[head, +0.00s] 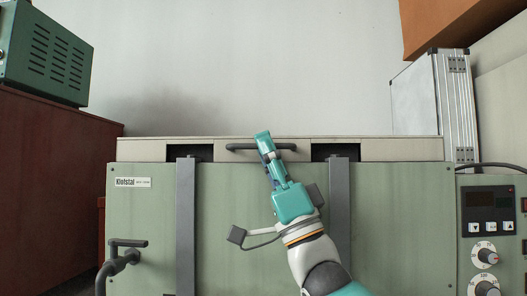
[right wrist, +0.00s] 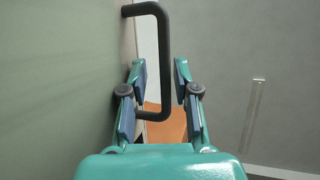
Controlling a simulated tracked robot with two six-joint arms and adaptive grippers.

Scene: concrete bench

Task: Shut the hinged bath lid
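The bath is a wide green unit in the head view, with a pale lid strip (head: 350,148) along its far edge. A dark bar handle (head: 240,147) runs along this strip. I cannot tell the lid's exact angle from here. My right gripper (head: 265,142) reaches over the handle. My left gripper is not in view.
A control box (head: 490,235) with knobs and a display stands at the right. A black pipe fitting (head: 122,265) is at the lower left. A silver case (head: 435,100) stands behind at right, a green vented box (head: 45,60) at left. Pale open surface lies behind the bath.

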